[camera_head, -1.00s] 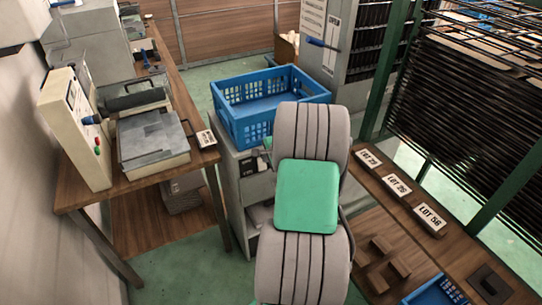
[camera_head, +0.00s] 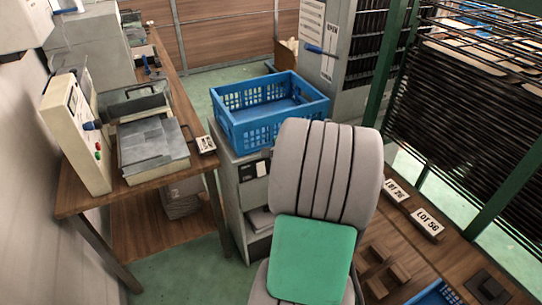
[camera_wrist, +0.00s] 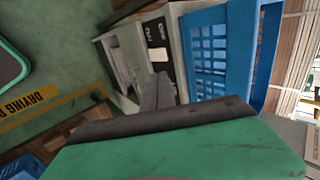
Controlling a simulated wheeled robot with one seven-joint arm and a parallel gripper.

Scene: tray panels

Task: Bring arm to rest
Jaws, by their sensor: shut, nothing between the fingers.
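My own arm, with grey ribbed links and a green joint cover, stands folded in the middle of the head view, in front of the cabinet and the blue crate (camera_head: 262,128). My gripper is hidden behind the arm in the head view. In the wrist view, my gripper's grey fingers (camera_wrist: 160,91) show small, past the green and dark housing. They are together and hold nothing. The blue crate and the grey cabinet (camera_wrist: 126,62) appear beyond them in the wrist view.
A wooden bench (camera_head: 85,190) with a press-like machine (camera_head: 152,150) stands at the left. A wooden table at the right carries LOT plates (camera_head: 426,224) and small wooden blocks. A dark wire rack (camera_head: 465,120) stands behind it. Green floor shows between.

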